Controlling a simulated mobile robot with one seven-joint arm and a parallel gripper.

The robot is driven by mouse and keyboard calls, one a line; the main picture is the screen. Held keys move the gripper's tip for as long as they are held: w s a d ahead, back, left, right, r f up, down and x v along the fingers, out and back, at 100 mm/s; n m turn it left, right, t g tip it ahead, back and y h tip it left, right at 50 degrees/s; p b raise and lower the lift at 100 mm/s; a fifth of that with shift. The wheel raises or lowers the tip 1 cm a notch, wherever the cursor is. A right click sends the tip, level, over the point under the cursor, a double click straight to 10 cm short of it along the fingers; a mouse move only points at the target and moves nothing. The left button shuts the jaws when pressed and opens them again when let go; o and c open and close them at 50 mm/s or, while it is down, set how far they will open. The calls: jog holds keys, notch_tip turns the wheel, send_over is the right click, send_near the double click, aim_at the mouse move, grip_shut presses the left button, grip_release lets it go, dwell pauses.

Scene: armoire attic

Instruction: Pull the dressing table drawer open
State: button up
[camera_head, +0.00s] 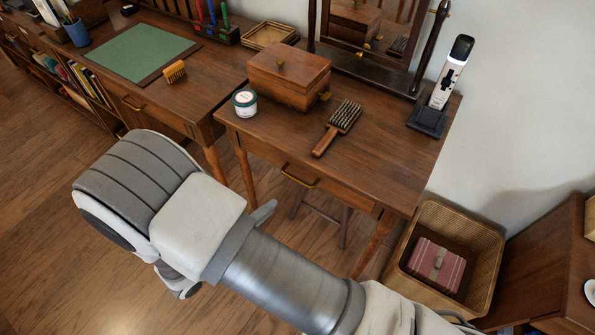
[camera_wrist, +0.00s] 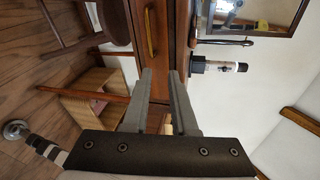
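The dressing table (camera_head: 390,150) is a dark wood table with a mirror at its back. Its drawer (camera_head: 333,195) has a curved brass handle (camera_head: 299,177) and looks shut. In the wrist view the handle (camera_wrist: 149,34) stands upright on the drawer front (camera_wrist: 165,45), above the fingertips. My gripper (camera_wrist: 161,74) is open, with an empty gap between its two grey fingers. It points at the drawer front and is apart from the handle. In the head view my arm hides most of the gripper; only a grey finger shows below and left of the handle.
A wicker basket (camera_head: 484,250) stands at the table's right. A desk (camera_head: 207,88) adjoins on the left.

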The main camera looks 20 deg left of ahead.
aim_at(296, 178)
jog(key=w+d+f+n, duration=0.1)
jog(key=w+f, duration=0.1)
jog(key=w, duration=0.2)
jog(key=w+f+n+y+b, duration=0.1)
jog(key=w+f, duration=0.1)
jog(key=w, duration=0.3)
jog(key=w+d+f+n+t+b, duration=0.1)
jog(key=w+f, duration=0.1)
jog(key=w, duration=0.3)
jog(key=shift+w+d+y, duration=0.15)
jog(key=shift+d+y, duration=0.15)
jog(key=shift+d, duration=0.05)
grip_shut()
dwell(1.1)
